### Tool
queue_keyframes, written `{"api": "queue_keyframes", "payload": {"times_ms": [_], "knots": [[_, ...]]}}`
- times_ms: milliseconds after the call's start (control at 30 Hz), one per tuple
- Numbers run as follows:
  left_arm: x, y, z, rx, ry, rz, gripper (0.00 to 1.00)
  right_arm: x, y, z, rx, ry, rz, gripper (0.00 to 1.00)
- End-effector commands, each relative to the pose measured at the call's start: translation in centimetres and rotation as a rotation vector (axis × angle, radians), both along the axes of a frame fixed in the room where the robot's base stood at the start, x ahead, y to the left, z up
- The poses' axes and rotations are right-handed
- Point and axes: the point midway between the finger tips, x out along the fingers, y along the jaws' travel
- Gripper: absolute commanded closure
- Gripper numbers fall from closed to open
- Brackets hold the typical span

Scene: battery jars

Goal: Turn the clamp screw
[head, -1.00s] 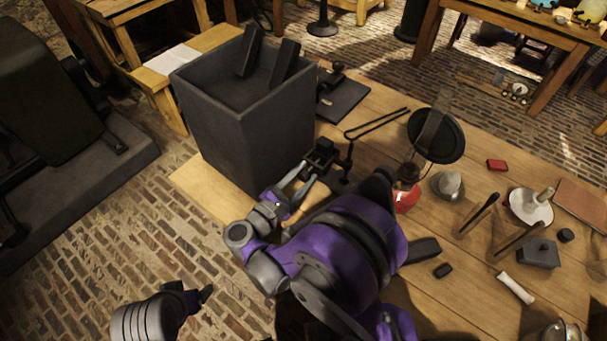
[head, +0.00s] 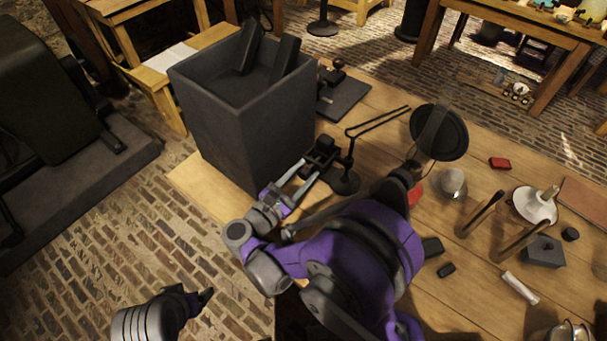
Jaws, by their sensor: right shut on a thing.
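The clamp (head: 322,150) is a small black device beside a thin upright black stand (head: 346,181) on the table, close to the right side of the grey box. My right gripper (head: 311,169) reaches it from the lower left, with its two silver fingers at the clamp's near side. The fingers are shut on a part there, which I take to be the clamp screw; the screw itself is mostly hidden by the fingers and the clamp. My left gripper (head: 204,298) hangs low at the left over the brick floor, away from the table; its finger opening is not clear.
A tall grey box (head: 245,130) with dark slabs in it stands left of the clamp. A round black disc (head: 438,132), a metal dome (head: 452,183), a red block (head: 499,163) and a white dish (head: 530,208) are to the right. The table's near left corner is bare.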

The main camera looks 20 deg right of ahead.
Motion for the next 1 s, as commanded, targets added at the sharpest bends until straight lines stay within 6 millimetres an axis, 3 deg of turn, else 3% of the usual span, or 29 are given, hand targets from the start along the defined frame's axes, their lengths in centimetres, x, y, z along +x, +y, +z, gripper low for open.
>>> {"api": "queue_keyframes", "payload": {"times_ms": [1000], "knots": [[-0.1,0.0,-3.2,0.0,0.01,0.0,0.19,0.0,0.0,0.0,-0.594,0.76,-0.001,1.0]]}}
